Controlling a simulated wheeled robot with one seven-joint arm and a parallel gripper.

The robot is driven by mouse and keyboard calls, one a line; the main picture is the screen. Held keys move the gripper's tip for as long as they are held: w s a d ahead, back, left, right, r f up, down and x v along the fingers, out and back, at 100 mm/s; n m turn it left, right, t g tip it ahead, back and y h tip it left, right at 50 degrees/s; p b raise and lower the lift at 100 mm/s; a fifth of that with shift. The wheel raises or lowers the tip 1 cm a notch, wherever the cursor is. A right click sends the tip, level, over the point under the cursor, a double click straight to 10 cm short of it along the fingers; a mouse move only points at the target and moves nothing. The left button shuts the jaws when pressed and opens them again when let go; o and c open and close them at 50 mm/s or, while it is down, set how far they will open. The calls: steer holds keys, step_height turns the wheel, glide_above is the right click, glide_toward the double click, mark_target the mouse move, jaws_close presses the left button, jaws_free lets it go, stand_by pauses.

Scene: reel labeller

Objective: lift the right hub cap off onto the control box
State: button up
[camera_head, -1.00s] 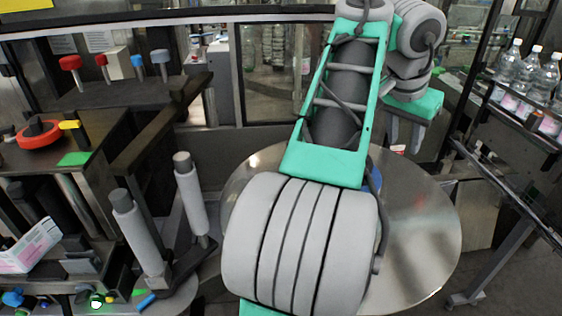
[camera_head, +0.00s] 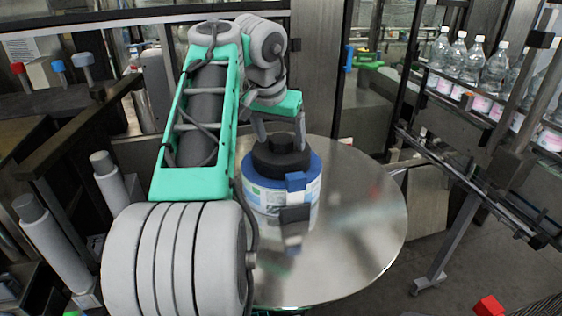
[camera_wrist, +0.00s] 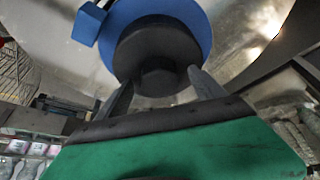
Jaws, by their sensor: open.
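The black hub cap (camera_head: 282,162) sits on top of a blue-rimmed reel (camera_head: 262,195) with a pale label band, on a round metal plate. In the wrist view the hub cap (camera_wrist: 140,48) is a dark disc with a faceted knob (camera_wrist: 158,78), against the blue rim (camera_wrist: 199,22). My gripper (camera_head: 280,137) is just above the cap. Its fingers are apart, one on each side of the knob in the wrist view (camera_wrist: 160,76); I cannot tell whether they touch it. I cannot make out for sure which thing is the control box.
The metal plate (camera_head: 365,225) is clear to the right of the reel. Two grey rollers (camera_head: 45,240) stand at left. A rail rack with bottles (camera_head: 497,70) is at right. A blue block (camera_head: 295,181) and a dark block (camera_head: 295,214) show at the reel's front.

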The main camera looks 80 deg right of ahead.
mark_target(283, 135)
steer(key=shift+c, duration=0.6)
steer(key=c, duration=1.5)
steer(key=shift+c, duration=0.2)
step_height(283, 135, up, 5)
steer(key=p, duration=0.3)
steer(key=shift+a+f+p, duration=0.15)
steer(key=shift+f+p, duration=0.05)
steer(key=shift+p, duration=0.2)
steer(key=s+a+r+p, duration=0.4)
steer(key=a+r+p, duration=0.2)
steer(key=a, duration=0.6)
steer(key=v, duration=0.2)
steer(key=shift+s+r, duration=0.25)
steer(key=shift+a, duration=0.1)
